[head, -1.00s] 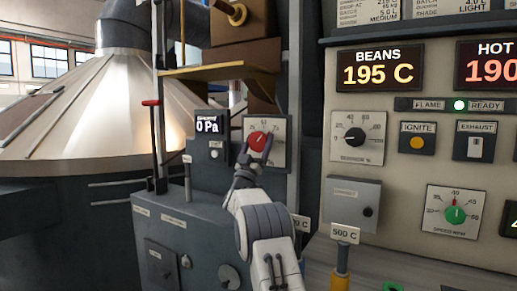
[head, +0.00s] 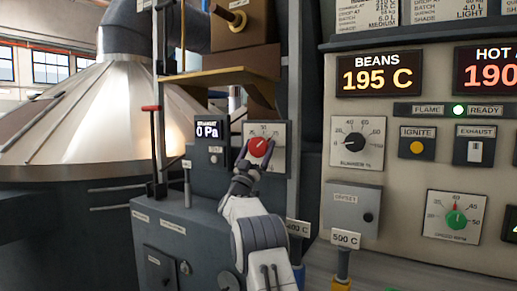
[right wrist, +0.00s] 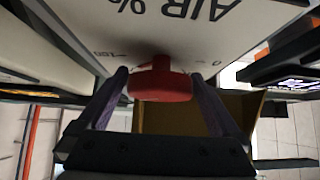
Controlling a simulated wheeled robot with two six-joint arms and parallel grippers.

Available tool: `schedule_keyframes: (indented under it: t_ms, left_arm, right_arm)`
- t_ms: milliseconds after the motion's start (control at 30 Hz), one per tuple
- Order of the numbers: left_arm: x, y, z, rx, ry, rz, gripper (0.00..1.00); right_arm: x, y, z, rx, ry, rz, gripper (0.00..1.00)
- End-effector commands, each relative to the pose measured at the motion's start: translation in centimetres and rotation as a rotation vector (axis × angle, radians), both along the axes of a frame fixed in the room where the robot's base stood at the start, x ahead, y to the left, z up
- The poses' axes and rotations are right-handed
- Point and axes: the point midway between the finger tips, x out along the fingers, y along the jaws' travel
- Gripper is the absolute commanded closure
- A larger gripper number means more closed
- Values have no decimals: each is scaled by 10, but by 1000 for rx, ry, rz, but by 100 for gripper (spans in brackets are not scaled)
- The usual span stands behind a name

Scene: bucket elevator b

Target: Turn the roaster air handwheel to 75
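The roaster air handwheel is a red round knob (head: 259,147) on a pale square dial plate (head: 280,130) left of the main panel. A light mark on the knob slants to the upper right. The fingers of my right gripper (head: 257,151) are at the knob from below. The plate there reads "AIR %" upside down, with 0 and 100 marks. My left gripper is not in view.
A grey post (head: 298,130) stands right of the dial, before the burner panel (head: 405,155). A red-topped lever (head: 152,109) rises at left.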

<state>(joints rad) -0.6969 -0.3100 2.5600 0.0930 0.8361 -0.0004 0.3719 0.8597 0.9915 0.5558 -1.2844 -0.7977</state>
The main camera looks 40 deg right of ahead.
Motion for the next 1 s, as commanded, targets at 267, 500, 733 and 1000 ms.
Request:
schedule_keyframes:
  t_ms: [267,500,733,1000]
  left_arm:
    - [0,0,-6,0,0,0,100]
    - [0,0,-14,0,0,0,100]
    - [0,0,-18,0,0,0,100]
    - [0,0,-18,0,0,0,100]
  right_arm:
    - [-4,12,-12,0,1,2,0]
    - [-16,40,-45,0,3,3,0]
    - [-26,62,-69,1,2,1,0]
    - [-30,68,-74,0,0,0,0]
